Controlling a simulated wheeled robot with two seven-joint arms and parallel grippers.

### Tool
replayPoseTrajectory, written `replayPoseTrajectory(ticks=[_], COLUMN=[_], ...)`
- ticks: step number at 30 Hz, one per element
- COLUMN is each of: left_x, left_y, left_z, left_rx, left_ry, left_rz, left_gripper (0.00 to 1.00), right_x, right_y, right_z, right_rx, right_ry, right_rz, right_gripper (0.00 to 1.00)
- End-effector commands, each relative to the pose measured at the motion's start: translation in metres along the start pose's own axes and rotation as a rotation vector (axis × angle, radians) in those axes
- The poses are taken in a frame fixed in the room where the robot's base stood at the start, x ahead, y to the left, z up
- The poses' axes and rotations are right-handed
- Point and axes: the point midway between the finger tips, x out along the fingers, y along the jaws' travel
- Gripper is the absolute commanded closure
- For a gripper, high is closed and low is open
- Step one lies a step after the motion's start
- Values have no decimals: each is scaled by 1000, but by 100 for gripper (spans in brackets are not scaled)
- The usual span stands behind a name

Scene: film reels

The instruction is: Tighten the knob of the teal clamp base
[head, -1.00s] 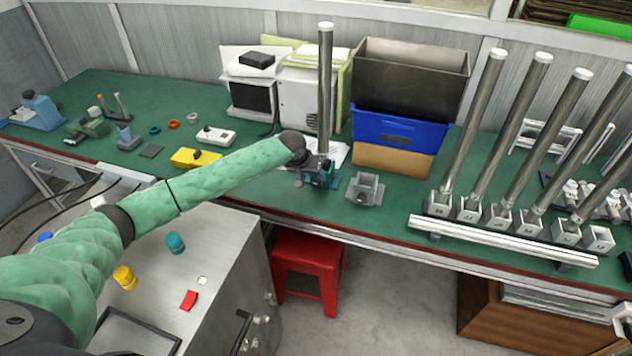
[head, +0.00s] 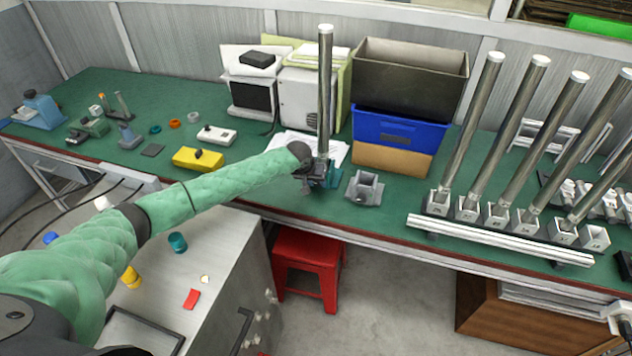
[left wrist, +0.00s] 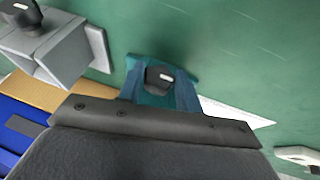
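The teal clamp base (head: 331,179) stands on the green bench, with a tall metal tube (head: 325,90) upright at it. In the left wrist view, the teal base (left wrist: 184,97) shows just beyond my gripper's dark body, with its black knob (left wrist: 159,78) bearing a white mark. My left gripper (head: 312,178) is right at the front of the teal base, close to the knob. My right gripper is not in view.
A grey clamp base (head: 364,188) stands just right of the teal one. Behind are a blue crate (head: 398,130) and papers (head: 293,147). Several tubes in grey bases stand behind a metal rail (head: 500,240) at the right. A yellow box (head: 197,158) lies left.

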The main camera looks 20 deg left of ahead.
Motion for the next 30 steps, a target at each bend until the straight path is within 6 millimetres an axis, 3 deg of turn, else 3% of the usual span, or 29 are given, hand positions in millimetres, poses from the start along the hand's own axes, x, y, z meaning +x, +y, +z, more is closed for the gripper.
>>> replayPoseTrajectory(ticks=[9,12,22,30], left_x=[-2,-3,-1,1], left_y=[2,4,7,8], left_z=[-1,-1,0,0], left_rx=[15,33,123,190], left_ry=[0,1,0,0], left_rz=[-35,-77,-296,-461], left_gripper=[88,88,88,88], right_x=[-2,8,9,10], right_y=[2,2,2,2], right_z=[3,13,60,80], right_rx=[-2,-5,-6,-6], right_ry=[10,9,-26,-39], right_rz=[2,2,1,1], right_gripper=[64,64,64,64])
